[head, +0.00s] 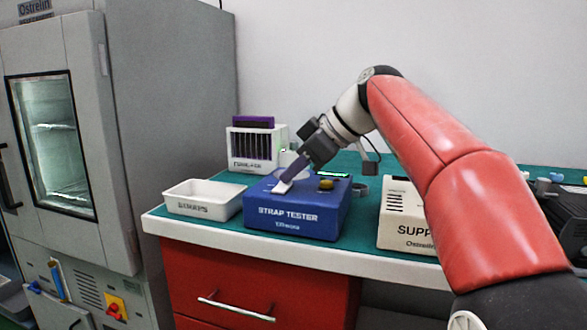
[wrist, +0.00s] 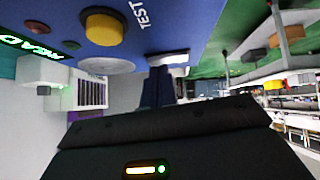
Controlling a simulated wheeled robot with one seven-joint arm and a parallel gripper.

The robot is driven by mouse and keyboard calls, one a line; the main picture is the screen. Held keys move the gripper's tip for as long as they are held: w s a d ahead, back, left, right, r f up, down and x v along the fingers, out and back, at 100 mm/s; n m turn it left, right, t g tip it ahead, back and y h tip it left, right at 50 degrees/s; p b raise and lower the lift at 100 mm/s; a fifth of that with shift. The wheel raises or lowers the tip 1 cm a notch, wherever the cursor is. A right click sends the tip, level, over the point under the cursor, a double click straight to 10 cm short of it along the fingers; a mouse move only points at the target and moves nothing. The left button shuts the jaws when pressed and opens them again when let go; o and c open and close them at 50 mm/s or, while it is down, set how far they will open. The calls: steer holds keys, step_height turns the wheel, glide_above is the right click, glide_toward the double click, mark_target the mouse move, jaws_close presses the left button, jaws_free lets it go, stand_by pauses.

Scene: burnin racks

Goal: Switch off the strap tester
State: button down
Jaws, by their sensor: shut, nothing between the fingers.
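The strap tester (head: 297,218) is a blue box labelled STRAP TESTER near the front edge of the green bench top. Its top carries a yellow round button (wrist: 105,26), a small red round part (wrist: 62,8), a TEST label and a lit green display (wrist: 28,44). My gripper (head: 282,186) is shut and empty, pointing down at the left part of the tester's top. A pale piece (wrist: 169,59) shows at the fingertips in the wrist view; I cannot tell whether it is a switch, or whether the fingers (wrist: 160,75) touch it.
A white STRAPS tray (head: 205,208) stands left of the tester. A white rack with purple cards (head: 253,143) stands behind. A cream supply box (head: 405,228) stands to the right, partly behind my arm. A grey cabinet (head: 180,90) rises at the left.

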steer(key=shift+f, duration=0.15)
steer(key=shift+s, duration=0.1)
steer(key=shift+s+a+r+b, duration=0.25)
steer(key=shift+s+b, duration=0.15)
steer(key=shift+s, duration=0.2)
